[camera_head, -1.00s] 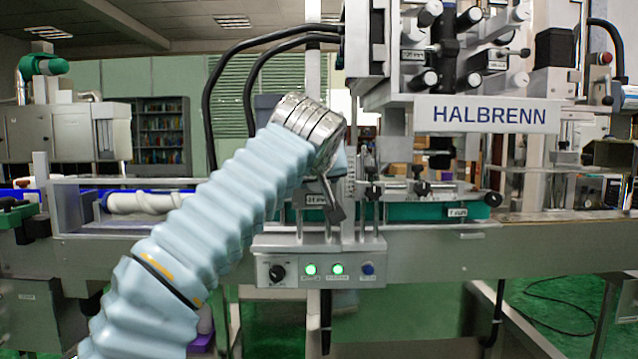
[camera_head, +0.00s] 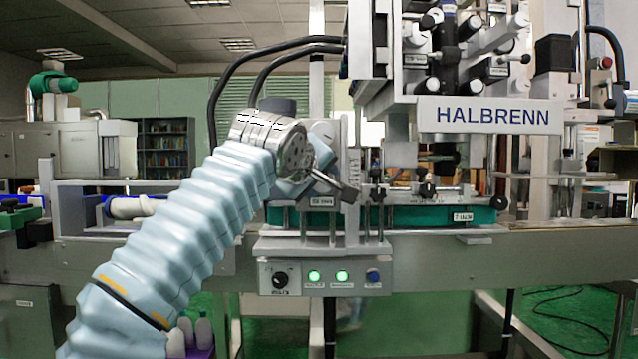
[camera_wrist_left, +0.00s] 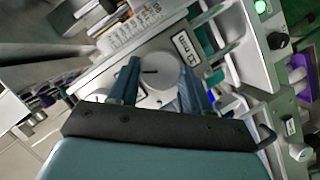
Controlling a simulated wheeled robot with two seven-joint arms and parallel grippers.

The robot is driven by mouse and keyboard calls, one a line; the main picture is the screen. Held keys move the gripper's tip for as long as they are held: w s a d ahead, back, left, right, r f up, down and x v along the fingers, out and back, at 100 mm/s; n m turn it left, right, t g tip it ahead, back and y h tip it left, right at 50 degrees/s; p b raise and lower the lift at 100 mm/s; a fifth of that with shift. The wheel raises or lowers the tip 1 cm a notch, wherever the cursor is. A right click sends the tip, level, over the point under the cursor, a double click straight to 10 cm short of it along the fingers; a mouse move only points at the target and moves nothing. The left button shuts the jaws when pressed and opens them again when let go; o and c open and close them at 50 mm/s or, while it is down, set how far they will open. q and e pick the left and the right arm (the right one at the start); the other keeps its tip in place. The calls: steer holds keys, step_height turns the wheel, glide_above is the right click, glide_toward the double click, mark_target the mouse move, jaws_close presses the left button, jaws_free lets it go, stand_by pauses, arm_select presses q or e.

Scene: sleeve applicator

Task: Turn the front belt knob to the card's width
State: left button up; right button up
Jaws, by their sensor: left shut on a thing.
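The belt knob (camera_wrist_left: 160,88) is a pale round disc with a dark pointer line, seen in the left wrist view. My left gripper (camera_wrist_left: 157,75) has its two blue fingers on opposite sides of the knob and is shut on it. A labelled plate (camera_wrist_left: 187,48) and a ruled scale (camera_wrist_left: 128,32) are next to the knob. In the head view my left gripper (camera_head: 325,180) is at the front of the machine, above the control box; my wrist hides the knob there. I cannot make out the card or read the scale. My right gripper is in neither view.
The control box (camera_head: 318,277) with two lit green buttons is below my left wrist. The green belt unit (camera_head: 425,216) extends to the right, with clamps and posts above it. White bottles (camera_head: 190,335) are low at left.

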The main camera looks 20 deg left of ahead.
arm_select(q)
steer(key=shift+f, duration=0.1)
stand_by(0.3)
steer(key=o, duration=1.1)
steer(key=shift+c, duration=0.2)
steer(key=b+v, duration=0.1)
steer(key=v, duration=1.2)
steer(key=shift+s, duration=0.35)
